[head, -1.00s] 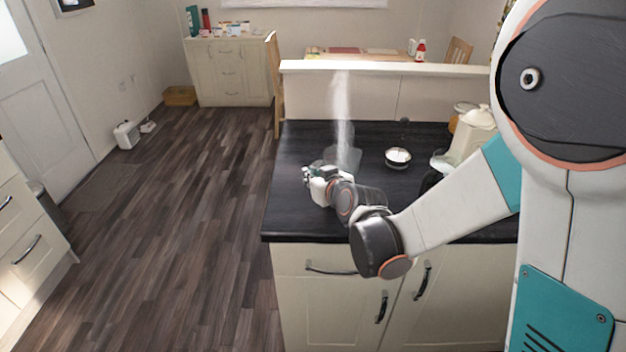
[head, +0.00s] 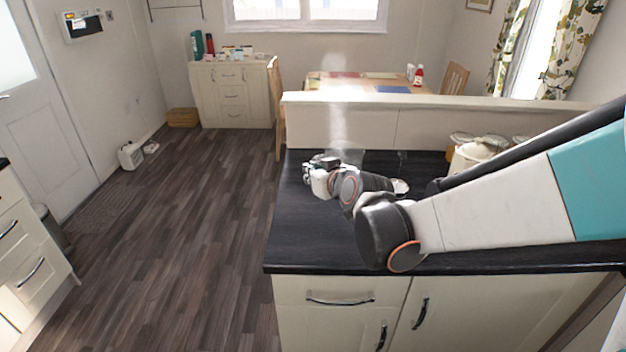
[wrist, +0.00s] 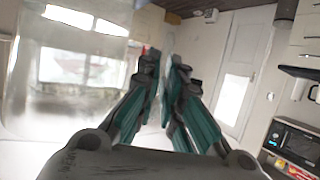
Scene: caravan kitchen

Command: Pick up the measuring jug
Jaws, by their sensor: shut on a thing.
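The measuring jug is clear and see-through. In the wrist view the jug (wrist: 75,75) fills the left side, with the window showing through it. In the head view the jug (head: 345,157) shows only faintly behind my gripper (head: 318,172), above the dark worktop (head: 310,235). In the wrist view my gripper (wrist: 165,62) has its fingers nearly together, beside the jug's body. It is shut on the jug, seemingly at its handle, but the thin part between the fingertips is hard to make out. The jug's base is hidden in the head view.
A cream canister (head: 476,155) stands at the right. A raised white ledge (head: 400,99) runs along the worktop's back. The worktop's front left is clear, with open floor (head: 180,230) beyond its left edge.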

